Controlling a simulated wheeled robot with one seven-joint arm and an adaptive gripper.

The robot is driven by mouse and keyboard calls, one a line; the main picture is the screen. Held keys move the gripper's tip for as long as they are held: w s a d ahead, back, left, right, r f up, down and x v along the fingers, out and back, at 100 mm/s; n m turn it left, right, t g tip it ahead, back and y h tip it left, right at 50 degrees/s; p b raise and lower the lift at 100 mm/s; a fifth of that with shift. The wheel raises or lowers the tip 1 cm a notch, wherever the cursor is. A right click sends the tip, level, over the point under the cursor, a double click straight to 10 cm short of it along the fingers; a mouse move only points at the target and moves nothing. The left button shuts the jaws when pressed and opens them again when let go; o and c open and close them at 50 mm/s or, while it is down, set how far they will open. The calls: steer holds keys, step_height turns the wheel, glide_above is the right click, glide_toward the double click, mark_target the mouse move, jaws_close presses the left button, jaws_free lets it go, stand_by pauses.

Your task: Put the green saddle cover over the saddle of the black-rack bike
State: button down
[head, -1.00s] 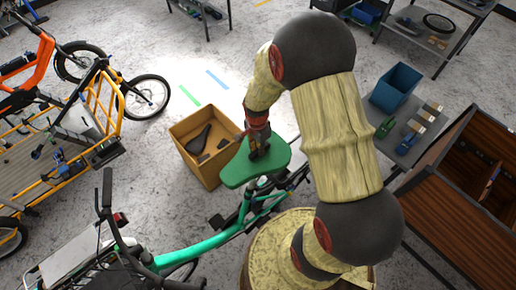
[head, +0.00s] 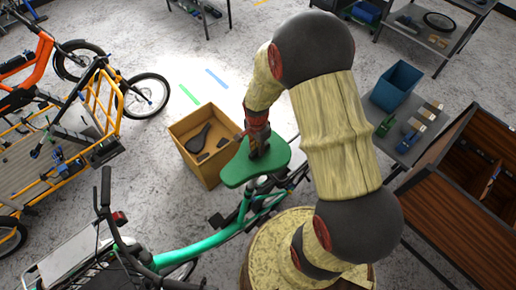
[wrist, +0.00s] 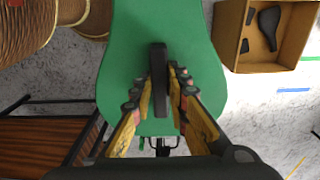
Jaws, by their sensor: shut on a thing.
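The green saddle cover (head: 240,172) is a flat, saddle-shaped piece with a dark upright tab (wrist: 158,62) on top. My gripper (head: 259,151) is shut on that tab from above; in the wrist view the fingers (wrist: 160,82) stand on both sides of it. The cover (wrist: 205,55) looks level and lies over the seat end of the green-framed bike (head: 205,245). The saddle beneath is hidden, so I cannot tell whether the cover touches it. I cannot make out that bike's rack colour clearly.
A cardboard box (head: 179,133) with a dark saddle inside stands just behind the cover. An orange bike (head: 45,52) and a yellow cargo frame (head: 115,100) are at left. A grey bench (head: 405,145) with a blue bin (head: 396,84) and a wooden crate (head: 440,200) stand at right.

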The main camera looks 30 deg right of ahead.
steer(key=shift+f+b, duration=1.25)
steer(key=shift+f, duration=0.45)
steer(key=c, duration=1.7)
jaws_free()
steer(key=shift+o, duration=0.2)
steer(key=shift+r, duration=0.1)
step_height(320, 180, up, 12)
steer(key=shift+a+f, duration=0.1)
